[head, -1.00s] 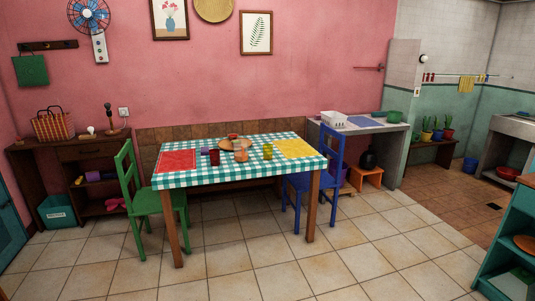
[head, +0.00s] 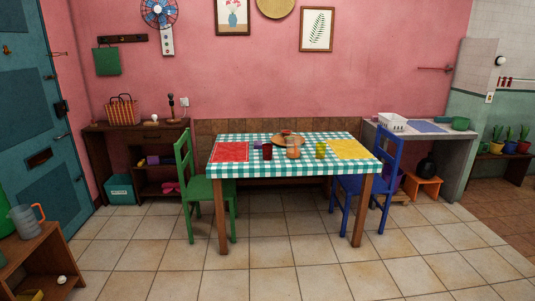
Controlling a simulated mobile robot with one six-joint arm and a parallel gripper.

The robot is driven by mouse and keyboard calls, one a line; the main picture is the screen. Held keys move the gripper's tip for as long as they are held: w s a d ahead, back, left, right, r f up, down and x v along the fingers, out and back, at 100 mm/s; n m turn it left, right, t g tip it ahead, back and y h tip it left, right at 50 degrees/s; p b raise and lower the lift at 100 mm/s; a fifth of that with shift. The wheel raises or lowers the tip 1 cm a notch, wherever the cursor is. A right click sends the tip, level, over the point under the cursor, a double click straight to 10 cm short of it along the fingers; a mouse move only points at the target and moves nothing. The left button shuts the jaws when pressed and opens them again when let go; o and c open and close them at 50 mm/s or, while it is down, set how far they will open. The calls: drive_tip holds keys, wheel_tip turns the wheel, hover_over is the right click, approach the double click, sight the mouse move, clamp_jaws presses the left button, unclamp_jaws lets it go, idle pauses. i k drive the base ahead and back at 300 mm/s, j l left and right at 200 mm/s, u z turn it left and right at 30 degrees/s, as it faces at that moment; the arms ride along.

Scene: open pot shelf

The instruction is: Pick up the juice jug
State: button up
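A grey jug with an orange handle (head: 26,222) stands upright on top of a low brown shelf (head: 42,248) at the left edge of the head view. It looks like the juice jug, but its contents do not show. A small orange vessel (head: 293,151) stands on the checked table; I cannot tell whether it is a glass or a jug. My gripper is not in view.
The checked table (head: 292,169) stands in the middle, with a green chair (head: 202,190) at left and a blue chair (head: 370,189) at right. Tiled floor (head: 150,245) is clear in front. A blue door (head: 45,110) is at left.

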sight(293, 143)
drive_tip(key=i+j+z, duration=0.5)
drive_tip(key=i+j, duration=0.35)
drive_tip(key=i, duration=0.8)
drive_tip(key=i+j+z, duration=0.45)
drive_tip(key=i+j, duration=1)
